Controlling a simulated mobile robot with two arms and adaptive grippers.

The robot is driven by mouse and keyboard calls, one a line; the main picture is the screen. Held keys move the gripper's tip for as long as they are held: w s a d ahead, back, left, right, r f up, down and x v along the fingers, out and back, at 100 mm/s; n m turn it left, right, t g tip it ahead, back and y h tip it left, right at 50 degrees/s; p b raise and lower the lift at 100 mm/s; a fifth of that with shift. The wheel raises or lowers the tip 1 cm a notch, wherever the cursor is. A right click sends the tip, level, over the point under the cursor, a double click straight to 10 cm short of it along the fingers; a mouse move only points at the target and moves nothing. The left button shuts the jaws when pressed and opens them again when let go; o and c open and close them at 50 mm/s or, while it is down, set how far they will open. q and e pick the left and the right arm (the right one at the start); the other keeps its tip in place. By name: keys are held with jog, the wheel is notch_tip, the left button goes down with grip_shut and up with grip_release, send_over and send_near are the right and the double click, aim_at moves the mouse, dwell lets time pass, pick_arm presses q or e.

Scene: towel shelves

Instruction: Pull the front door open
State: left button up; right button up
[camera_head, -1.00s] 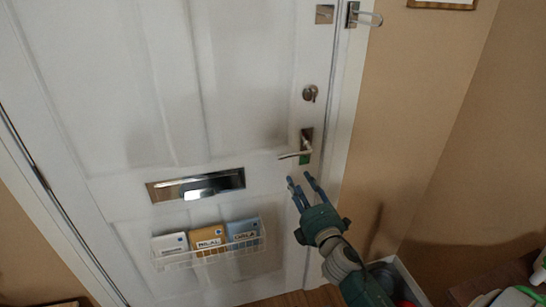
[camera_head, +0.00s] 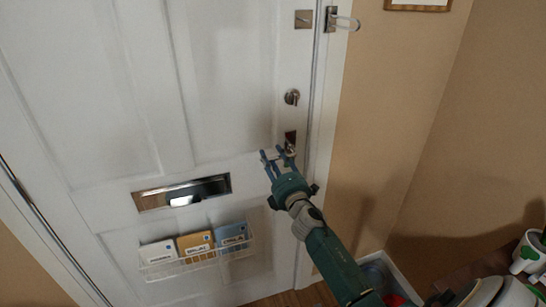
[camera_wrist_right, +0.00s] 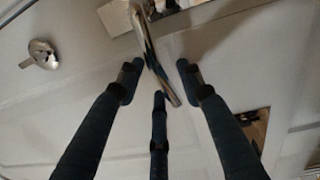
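The white front door (camera_head: 225,110) appears closed in its frame. Its metal lever handle (camera_head: 290,142) is near the right edge, mostly hidden behind my right gripper (camera_head: 274,156) in the head view. In the right wrist view the handle's lever (camera_wrist_right: 155,60) reaches in between the blue fingers of the right gripper (camera_wrist_right: 158,82). The fingers are spread around the lever, with gaps visible, so the gripper is open. Whether any finger touches the lever is unclear. My left gripper is not in view.
Above the handle are a lock knob (camera_head: 292,97) and a latch (camera_head: 331,20). A box (camera_head: 388,275) stands at the wall, lower right. Objects sit on a surface at the far right.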

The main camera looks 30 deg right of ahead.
aim_at(268, 155)
grip_shut()
jog(key=shift+f, duration=0.15)
jog(key=shift+f+n+b, duration=0.6)
jog(key=shift+n+b, duration=0.25)
jog(key=shift+n, duration=0.15)
jog(key=shift+d+f+n+b, duration=0.15)
jog(key=shift+f+n+b, duration=0.6)
jog(key=shift+n, duration=0.45)
jog(key=shift+s+d+f+n+y+b, duration=0.15)
jog(key=shift+f+n+b, duration=0.15)
jog(key=shift+n, duration=0.35)
jog(key=shift+w+d+f+n+y+b, duration=0.1)
jog(key=shift+d+f+n+b, duration=0.2)
jog(key=shift+n, duration=0.3)
jog(key=shift+s+d+f+n+y+b, duration=0.1)
jog(key=shift+f+n+b, duration=0.2)
jog(key=shift+n, duration=0.35)
